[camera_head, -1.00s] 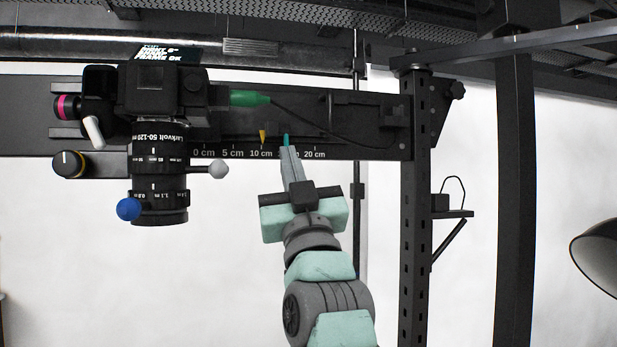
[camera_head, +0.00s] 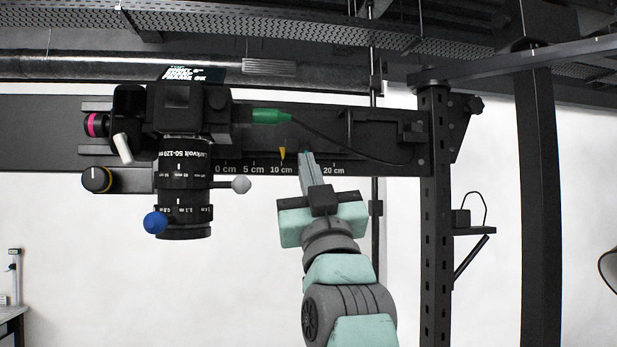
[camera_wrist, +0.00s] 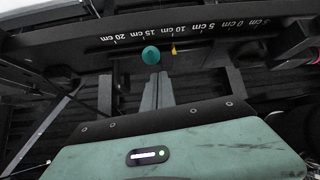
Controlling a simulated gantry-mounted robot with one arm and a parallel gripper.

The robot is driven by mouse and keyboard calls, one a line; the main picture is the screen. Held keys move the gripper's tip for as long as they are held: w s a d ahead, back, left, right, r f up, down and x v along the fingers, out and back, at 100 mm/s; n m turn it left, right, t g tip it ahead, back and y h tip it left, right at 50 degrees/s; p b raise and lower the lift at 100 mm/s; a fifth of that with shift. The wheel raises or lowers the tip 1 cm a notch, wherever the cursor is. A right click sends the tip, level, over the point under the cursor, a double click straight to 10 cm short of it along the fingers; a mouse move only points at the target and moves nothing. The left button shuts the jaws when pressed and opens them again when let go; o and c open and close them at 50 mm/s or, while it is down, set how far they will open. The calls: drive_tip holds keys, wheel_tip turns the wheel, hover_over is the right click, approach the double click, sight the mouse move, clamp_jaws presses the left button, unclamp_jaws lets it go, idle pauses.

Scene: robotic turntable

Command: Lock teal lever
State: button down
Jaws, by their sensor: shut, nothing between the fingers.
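The teal lever shows as a rounded teal knob (camera_wrist: 150,55) in the wrist view, in front of the rail at about the 15 cm mark. In the head view only a small teal tip (camera_head: 304,152) shows at my fingertips; the rest is hidden behind my gripper. My gripper (camera_head: 307,155) is shut and empty, pointing up at the lever from below. In the wrist view its closed fingers (camera_wrist: 154,80) end just below the knob. I cannot tell whether they touch it.
The rail (camera_head: 60,135) carries a scale and a yellow pointer (camera_head: 282,153) near 10 cm. To the left hangs a camera with a large lens (camera_head: 185,185), a blue knob (camera_head: 155,222) and a grey knob (camera_head: 241,184). A green plug (camera_head: 270,115) trails a cable. A post (camera_head: 435,230) stands right.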

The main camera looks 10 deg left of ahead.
drive_tip(key=s+b+v, duration=0.1)
drive_tip(key=b+v, duration=0.1)
drive_tip(key=v, duration=0.7)
drive_tip(key=shift+r, duration=0.2)
